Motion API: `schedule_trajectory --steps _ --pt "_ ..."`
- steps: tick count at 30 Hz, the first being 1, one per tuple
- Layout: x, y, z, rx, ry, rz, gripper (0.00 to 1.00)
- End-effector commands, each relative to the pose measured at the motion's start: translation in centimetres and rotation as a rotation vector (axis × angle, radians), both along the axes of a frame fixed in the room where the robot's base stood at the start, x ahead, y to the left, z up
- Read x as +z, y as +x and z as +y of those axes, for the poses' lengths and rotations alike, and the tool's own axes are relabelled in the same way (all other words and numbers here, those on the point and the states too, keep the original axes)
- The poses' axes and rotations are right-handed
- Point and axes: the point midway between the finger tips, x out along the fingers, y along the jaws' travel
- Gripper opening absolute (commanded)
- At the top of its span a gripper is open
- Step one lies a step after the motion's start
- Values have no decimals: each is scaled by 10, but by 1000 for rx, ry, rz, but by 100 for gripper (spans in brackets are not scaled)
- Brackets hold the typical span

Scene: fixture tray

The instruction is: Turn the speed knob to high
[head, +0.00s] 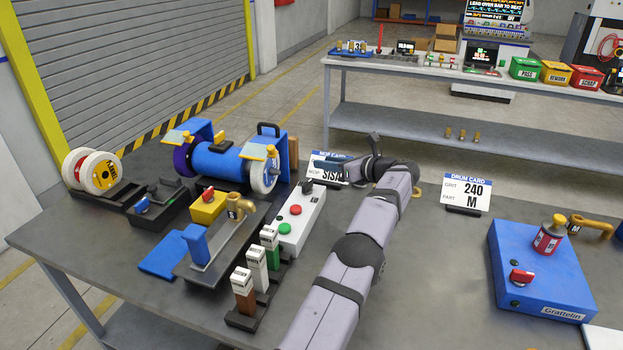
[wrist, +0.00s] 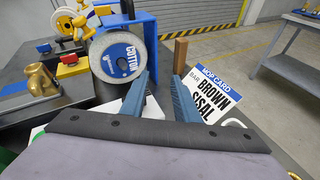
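The white control box (head: 290,232) stands on the bench in the head view, with a red button, a green button and a black knob (head: 306,186) at its far end. I take this black knob as the speed knob; its marks are too small to read. My gripper (head: 328,166) is beyond and to the right of that knob, above the bench by the mop card. In the wrist view my gripper (wrist: 162,76) is open, its two blue-grey fingers apart with nothing between them. The knob cannot be made out in the wrist view.
The blue polishing machine (head: 215,160), with its white cotton wheel (wrist: 117,58), stands close to my gripper. The mop card (wrist: 226,86) reads "BROWN SISAL". Labelled upright blocks (head: 257,270) stand before the box. A blue Grattelin box (head: 540,270) is at right.

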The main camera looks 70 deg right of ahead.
Motion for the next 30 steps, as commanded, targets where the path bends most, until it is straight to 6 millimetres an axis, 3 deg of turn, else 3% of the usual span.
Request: schedule_trajectory --steps 1,5,11,16,23,26,30 --pt "15 10 -10 -67 37 -33 28" --pt "25 21 -39 -299 163 -125 28" --pt "14 15 -52 -689 383 -224 28" --pt "-11 3 -22 -1027 561 -246 28" --pt "-25 54 60 -1325 689 -216 28" --pt "-35 59 87 -1408 638 -167 28" --pt "-52 56 97 -1403 409 -7 28"
